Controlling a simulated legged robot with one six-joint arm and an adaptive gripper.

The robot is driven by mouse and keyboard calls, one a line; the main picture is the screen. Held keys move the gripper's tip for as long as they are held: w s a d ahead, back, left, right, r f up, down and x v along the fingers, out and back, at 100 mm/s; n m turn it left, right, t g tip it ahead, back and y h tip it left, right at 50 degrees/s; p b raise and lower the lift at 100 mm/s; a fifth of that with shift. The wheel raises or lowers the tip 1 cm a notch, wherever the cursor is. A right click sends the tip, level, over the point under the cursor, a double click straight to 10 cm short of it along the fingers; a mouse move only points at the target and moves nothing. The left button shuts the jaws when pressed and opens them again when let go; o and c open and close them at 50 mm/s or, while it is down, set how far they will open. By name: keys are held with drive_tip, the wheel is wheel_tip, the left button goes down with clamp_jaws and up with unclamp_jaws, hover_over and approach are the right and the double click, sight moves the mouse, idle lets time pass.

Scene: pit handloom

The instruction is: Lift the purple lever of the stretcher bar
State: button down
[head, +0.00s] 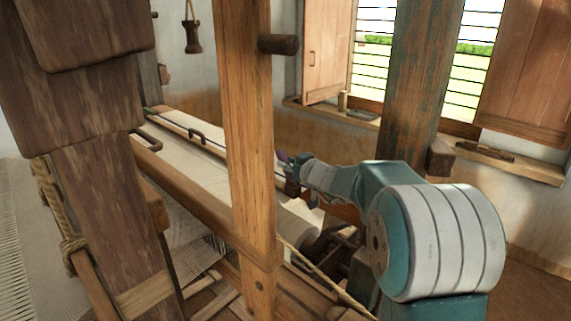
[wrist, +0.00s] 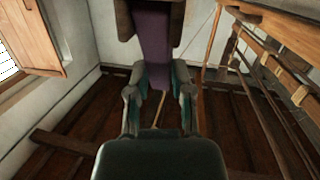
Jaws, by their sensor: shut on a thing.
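The purple lever (wrist: 153,38) stands up in the top middle of the wrist view, its lower end between the two fingers of my gripper (wrist: 158,82). My gripper is shut on it. In the head view my gripper (head: 291,168) is at the right edge of the loom, and only a small purple bit of the lever (head: 281,155) shows past it. Brown wood (wrist: 125,20) flanks the lever at the top of the wrist view; I cannot tell if it belongs to the stretcher bar. The gripper and arm hide the rest in the head view.
A tall wooden post (head: 248,120) stands left of my arm, with a dark peg (head: 278,44). White cloth (head: 215,165) lies on the loom behind it. A blue-brown pillar (head: 412,85) and window shutters (head: 526,70) are at right. Loom beams (wrist: 285,30) run along the right of the wrist view.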

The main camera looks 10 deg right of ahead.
drive_tip(key=shift+s+d+f, duration=0.15)
drive_tip(key=shift+f, duration=0.15)
idle(0.5)
drive_tip(key=c, duration=0.6)
unclamp_jaws()
drive_tip(key=shift+c, duration=0.2)
drive_tip(key=shift+o, duration=0.6)
drive_tip(key=shift+r, duration=0.15)
drive_tip(key=v, duration=1.2)
drive_tip(key=shift+f, duration=0.35)
